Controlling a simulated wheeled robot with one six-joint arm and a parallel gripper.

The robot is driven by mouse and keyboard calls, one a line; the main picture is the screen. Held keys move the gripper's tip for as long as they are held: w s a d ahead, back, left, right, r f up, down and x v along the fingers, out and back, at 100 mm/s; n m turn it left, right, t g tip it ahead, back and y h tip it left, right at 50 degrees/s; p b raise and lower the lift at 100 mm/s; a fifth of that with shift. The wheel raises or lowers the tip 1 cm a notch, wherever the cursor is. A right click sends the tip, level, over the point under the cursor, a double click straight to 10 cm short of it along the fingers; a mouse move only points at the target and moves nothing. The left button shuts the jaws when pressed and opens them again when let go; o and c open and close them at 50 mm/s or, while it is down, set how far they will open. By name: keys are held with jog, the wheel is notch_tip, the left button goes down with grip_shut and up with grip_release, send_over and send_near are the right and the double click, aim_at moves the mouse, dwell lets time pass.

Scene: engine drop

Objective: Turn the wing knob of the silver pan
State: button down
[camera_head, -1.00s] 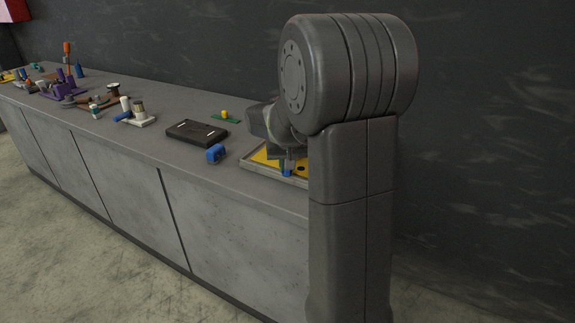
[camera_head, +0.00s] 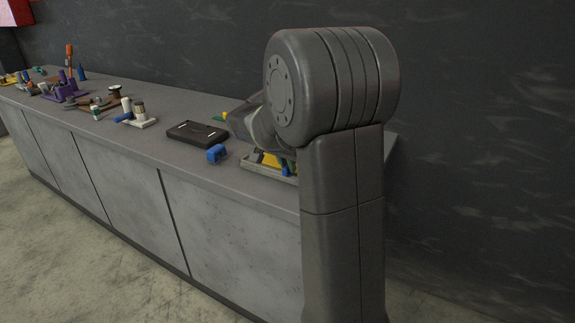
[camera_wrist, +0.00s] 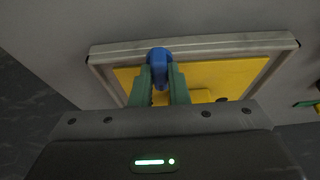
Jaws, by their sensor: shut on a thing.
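The silver pan (camera_wrist: 215,44) is a shallow tray with a pale metal rim and a yellow inside; it lies near the right end of the counter, and its rim also shows in the head view (camera_head: 262,169). My gripper (camera_wrist: 160,80) is shut on this blue knob, with one green finger on each side. The knob's lower part is hidden by the fingers. In the head view my arm hides part of the pan and most of the gripper.
A black box (camera_head: 197,133) and a separate blue object (camera_head: 217,153) sit left of the pan. A white plate (camera_head: 142,122) with small parts and a purple stand (camera_head: 62,90) are farther left. A dark wall rises behind the counter (camera_head: 150,150).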

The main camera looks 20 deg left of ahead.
dwell(0.4)
jog(key=c, duration=1.4)
grip_release()
jog(key=p+v, duration=0.1)
jog(key=v, duration=1.2)
jog(key=shift+r, duration=0.4)
jog(key=shift+s, duration=0.1)
jog(key=b+x, duration=0.1)
jog(key=x, duration=1.3)
jog(key=shift+s, duration=0.1)
jog(key=shift+r, duration=0.1)
